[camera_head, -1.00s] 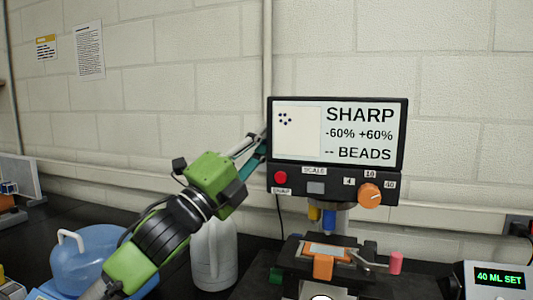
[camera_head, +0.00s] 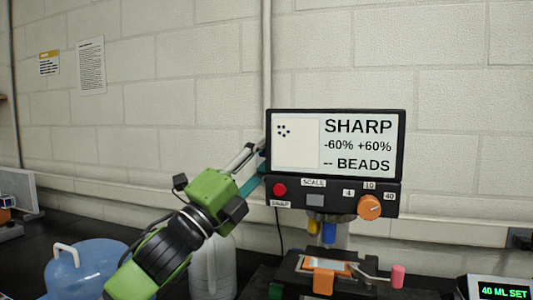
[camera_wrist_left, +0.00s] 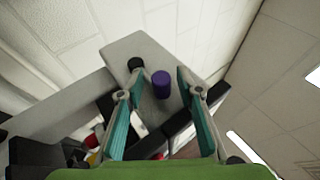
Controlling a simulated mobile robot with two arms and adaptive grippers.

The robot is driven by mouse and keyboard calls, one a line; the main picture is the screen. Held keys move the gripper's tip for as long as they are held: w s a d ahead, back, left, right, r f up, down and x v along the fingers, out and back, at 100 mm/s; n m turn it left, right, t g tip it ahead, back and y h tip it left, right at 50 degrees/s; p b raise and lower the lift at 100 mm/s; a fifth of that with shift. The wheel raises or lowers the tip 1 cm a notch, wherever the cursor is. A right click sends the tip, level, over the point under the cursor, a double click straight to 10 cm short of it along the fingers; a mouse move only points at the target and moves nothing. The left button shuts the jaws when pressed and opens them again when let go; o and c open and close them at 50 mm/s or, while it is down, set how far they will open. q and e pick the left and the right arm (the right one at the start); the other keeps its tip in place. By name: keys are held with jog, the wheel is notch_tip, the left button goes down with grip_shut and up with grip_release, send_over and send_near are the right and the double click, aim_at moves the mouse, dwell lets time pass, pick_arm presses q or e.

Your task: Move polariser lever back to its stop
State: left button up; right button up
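A purple cylindrical knob (camera_wrist_left: 161,85) stands out from a grey housing (camera_wrist_left: 150,52) in the left wrist view. It looks like the lever's knob, but the lever's arm and stop cannot be made out. My left gripper (camera_wrist_left: 160,74) has its teal fingers apart, one on each side of the knob; contact with it cannot be told. In the head view my left gripper (camera_head: 254,168) reaches behind the left edge of the microscope's display head (camera_head: 335,195), which hides its fingertips and the purple knob. My right gripper is not in view.
The microscope stage (camera_head: 325,268) with an orange clip (camera_head: 323,282) sits below the display. A blue jug (camera_head: 85,270) and a white bottle (camera_head: 213,268) stand left of it. A 40 ML SET unit (camera_head: 500,288) is at the right. The wall (camera_head: 180,110) is close behind.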

pick_arm(q)
jog(key=shift+a, duration=0.1)
jog(key=shift+s+a+f, duration=0.2)
jog(key=v, duration=1.1)
jog(key=shift+s, duration=0.15)
